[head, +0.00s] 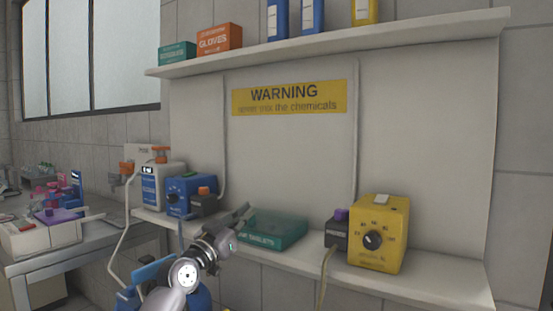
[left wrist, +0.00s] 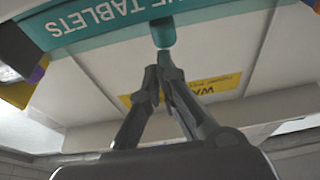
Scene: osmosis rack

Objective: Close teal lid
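A teal box (head: 278,232) with "TABLETS" on its front sits on the lower shelf, and its top looks flat. I cannot tell whether its lid is fully closed. In the left wrist view, its lettered teal front (left wrist: 110,20) shows upside down, with a small teal tab (left wrist: 162,33) sticking out. My left gripper (head: 246,210) is in front of the box's left end and covers part of it. In the left wrist view, the fingertips (left wrist: 158,66) look shut together just at the tab. They do not visibly grip it. My right gripper is not in view.
A blue device (head: 190,193) stands left of the box, and a yellow dial box (head: 380,234) stands to its right. The upper shelf (head: 340,42) holds boxes and binders. A side table (head: 75,245) with equipment is at the left.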

